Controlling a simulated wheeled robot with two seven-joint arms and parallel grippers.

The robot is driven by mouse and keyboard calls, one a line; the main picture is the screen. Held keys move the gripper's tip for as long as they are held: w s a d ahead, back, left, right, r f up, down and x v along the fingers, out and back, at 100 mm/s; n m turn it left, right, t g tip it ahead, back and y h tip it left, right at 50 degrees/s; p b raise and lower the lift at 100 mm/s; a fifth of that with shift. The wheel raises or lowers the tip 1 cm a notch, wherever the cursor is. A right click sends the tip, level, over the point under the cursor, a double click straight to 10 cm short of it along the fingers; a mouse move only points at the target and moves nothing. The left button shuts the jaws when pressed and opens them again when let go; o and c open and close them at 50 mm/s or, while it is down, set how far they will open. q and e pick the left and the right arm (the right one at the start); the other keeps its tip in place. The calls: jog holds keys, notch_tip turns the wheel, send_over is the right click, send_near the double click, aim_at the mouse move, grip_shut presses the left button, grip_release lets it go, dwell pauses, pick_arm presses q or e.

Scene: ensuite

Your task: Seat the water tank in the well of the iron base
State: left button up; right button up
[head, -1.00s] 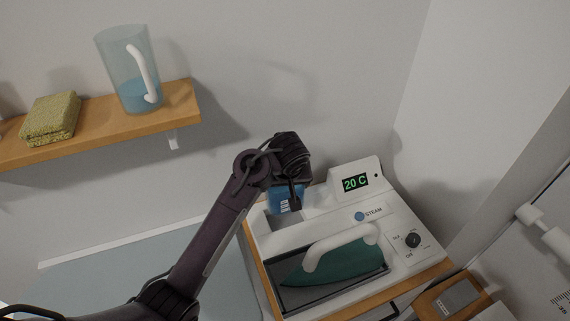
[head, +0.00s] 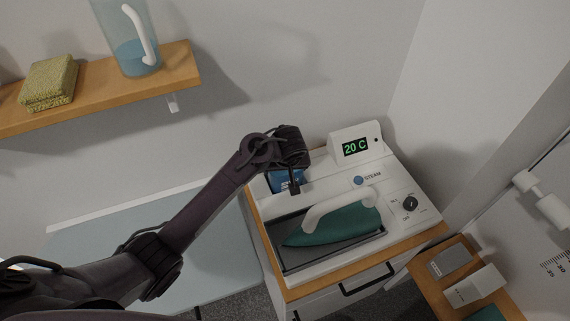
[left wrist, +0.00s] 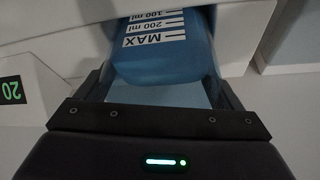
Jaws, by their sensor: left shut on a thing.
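The blue water tank (head: 285,181) is at the back left of the white iron base (head: 385,177). My left gripper (head: 293,186) is shut on the tank from above and hides much of it in the head view. In the left wrist view the tank (left wrist: 160,60) sits between the two fingers, with its MAX and ml marks upside down. The well is mostly hidden behind the tank and gripper. The tank is at the well, but I cannot tell whether it rests on the bottom. My right gripper is not in view.
The teal iron (head: 335,226) with a white handle lies on the base just in front of the gripper. The display block (head: 356,146) reads 20 C. A shelf (head: 120,95) holds a jug (head: 128,40) and a folded yellow cloth (head: 48,82).

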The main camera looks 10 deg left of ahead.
pick_arm(q)
jog(key=shift+f, duration=0.15)
jog(key=o, duration=1.1)
jog(key=shift+c, duration=0.2)
jog(key=shift+s+d+r, duration=0.1)
jog(key=shift+r, duration=0.2)
jog(key=b+v, duration=0.2)
jog(key=v, duration=0.9)
jog(key=shift+s+r, duration=0.2)
jog(key=shift+r, duration=0.15)
